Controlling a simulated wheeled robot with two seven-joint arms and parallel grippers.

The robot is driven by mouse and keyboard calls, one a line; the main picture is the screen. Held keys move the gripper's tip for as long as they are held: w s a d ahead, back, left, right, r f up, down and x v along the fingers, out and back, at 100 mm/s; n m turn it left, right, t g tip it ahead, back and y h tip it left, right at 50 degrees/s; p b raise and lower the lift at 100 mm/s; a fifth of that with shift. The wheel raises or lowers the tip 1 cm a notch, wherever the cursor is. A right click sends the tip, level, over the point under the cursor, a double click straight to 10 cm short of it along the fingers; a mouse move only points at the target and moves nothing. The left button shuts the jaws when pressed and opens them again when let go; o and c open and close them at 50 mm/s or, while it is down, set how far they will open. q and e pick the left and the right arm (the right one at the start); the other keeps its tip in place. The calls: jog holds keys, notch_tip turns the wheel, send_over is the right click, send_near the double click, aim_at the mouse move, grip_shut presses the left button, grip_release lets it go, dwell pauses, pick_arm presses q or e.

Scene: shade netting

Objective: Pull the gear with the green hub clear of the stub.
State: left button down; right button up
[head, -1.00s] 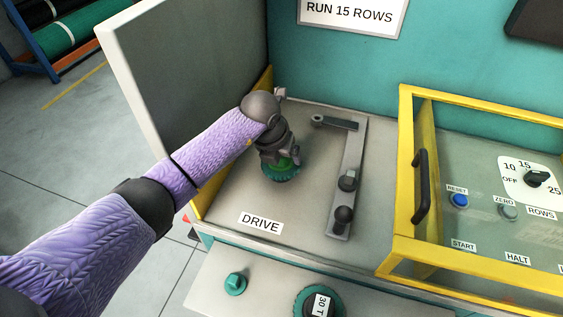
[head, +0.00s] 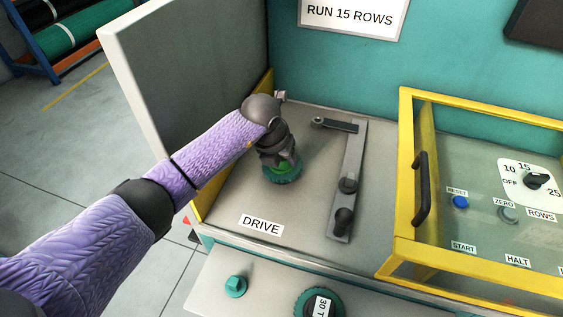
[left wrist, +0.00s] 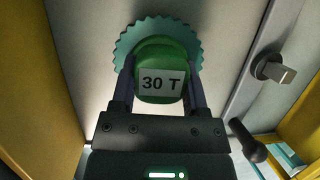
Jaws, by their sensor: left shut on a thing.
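The gear with the green hub (head: 282,172) is a teal toothed wheel at the left of the drive panel, below my left gripper (head: 278,157). In the left wrist view the green hub (left wrist: 160,58) bears a "30 T" label, and the teal teeth (left wrist: 127,42) show behind it. The left gripper's two fingers (left wrist: 160,82) stand on either side of the hub, shut on it. The stub is hidden behind the gear and hub. I cannot tell how far the gear sits along it. My right gripper is not in view.
A slotted grey bar (head: 352,165) with dark knobs stands right of the gear. A yellow-framed guard (head: 404,170) is further right. An open grey door (head: 185,90) stands left. A front shelf (head: 265,290) holds a teal peg (head: 235,285) and another "30 T" gear (head: 300,303).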

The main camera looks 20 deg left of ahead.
pick_arm(q)
jog(key=shift+s+d, duration=0.1)
jog(key=shift+r+p, duration=0.2)
jog(key=shift+p, duration=0.2)
jog(key=shift+w+r+p, duration=0.2)
jog(key=shift+r+p, duration=1)
jog(key=shift+r, duration=0.45)
jog(key=shift+d+r+p, duration=0.1)
jog(key=shift+r+p, duration=0.3)
jog(key=shift+r, duration=0.1)
jog(key=shift+r+p, duration=0.55)
jog(key=shift+r, duration=0.1)
jog(key=shift+f, duration=0.1)
